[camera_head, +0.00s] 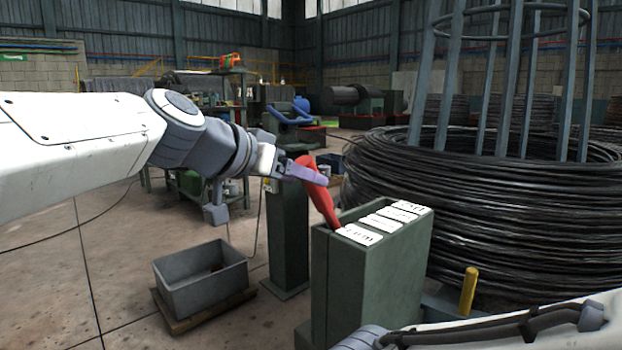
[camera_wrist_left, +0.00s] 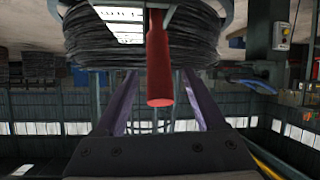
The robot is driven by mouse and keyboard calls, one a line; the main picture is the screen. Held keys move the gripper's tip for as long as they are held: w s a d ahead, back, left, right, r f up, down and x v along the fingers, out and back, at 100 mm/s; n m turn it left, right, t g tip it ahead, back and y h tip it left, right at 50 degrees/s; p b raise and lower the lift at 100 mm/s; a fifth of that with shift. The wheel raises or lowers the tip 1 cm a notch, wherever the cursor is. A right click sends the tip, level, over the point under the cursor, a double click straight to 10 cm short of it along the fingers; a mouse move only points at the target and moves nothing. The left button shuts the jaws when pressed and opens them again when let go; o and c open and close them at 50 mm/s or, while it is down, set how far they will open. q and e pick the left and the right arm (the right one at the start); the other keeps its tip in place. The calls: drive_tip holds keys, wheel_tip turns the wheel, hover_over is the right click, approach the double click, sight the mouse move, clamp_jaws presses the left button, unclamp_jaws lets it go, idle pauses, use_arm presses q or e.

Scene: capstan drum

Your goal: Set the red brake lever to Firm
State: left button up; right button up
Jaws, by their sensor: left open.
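The red brake lever (camera_head: 322,205) rises from the top of a green housing (camera_head: 375,275), at its near left end, tilted up and to the left. White label plates (camera_head: 381,222) lie in a row on the housing top. The lever's foot is beside the nearest plate; the lettering is too small to read surely. My left gripper (camera_head: 308,178) is at the lever's upper end. In the left wrist view its open fingers (camera_wrist_left: 160,90) stand on either side of the red lever (camera_wrist_left: 158,60), with gaps visible. My right gripper is out of view.
A large black wire coil (camera_head: 480,205) with upright bars stands right of the housing. A yellow post (camera_head: 468,292) is at the lower right. A grey bin (camera_head: 200,276) sits on the floor at left. A green pedestal (camera_head: 288,240) stands behind the housing.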

use_arm(q)
drive_tip(key=v, duration=0.4)
drive_tip(key=shift+s+a+r+p, duration=0.15)
drive_tip(key=shift+s+a+p, duration=0.1)
drive_tip(key=shift+p, duration=0.1)
